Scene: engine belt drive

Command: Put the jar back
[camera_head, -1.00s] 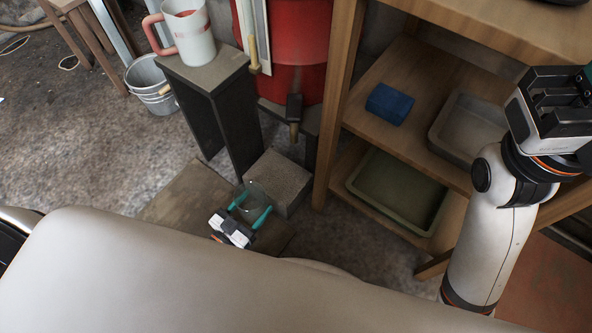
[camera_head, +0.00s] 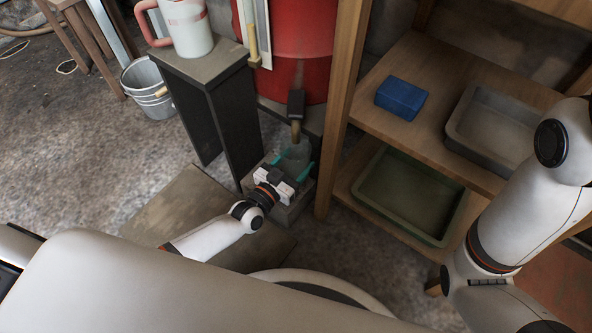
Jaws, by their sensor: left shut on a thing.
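A clear glass jar (camera_head: 294,153) stands out faintly below the tap of the red drum, over the grey concrete block. My left gripper (camera_head: 293,170) has its teal fingertips on either side of the jar and is shut on it. The tap (camera_head: 296,112), with a dark body and a brass-coloured spout, is just above the jar. Whether the jar touches the block (camera_head: 291,213) cannot be told, as the gripper hides its lower part. My right arm (camera_head: 540,195) is at the right; its gripper is out of frame.
A wooden shelf (camera_head: 346,110) at the right holds a blue block (camera_head: 401,97), a grey tray (camera_head: 458,139) and a green tray (camera_head: 364,202). A dark stool (camera_head: 233,127) with a large mug (camera_head: 187,27) stands left of the red drum (camera_head: 303,45). A metal bucket (camera_head: 146,90) stands farther left.

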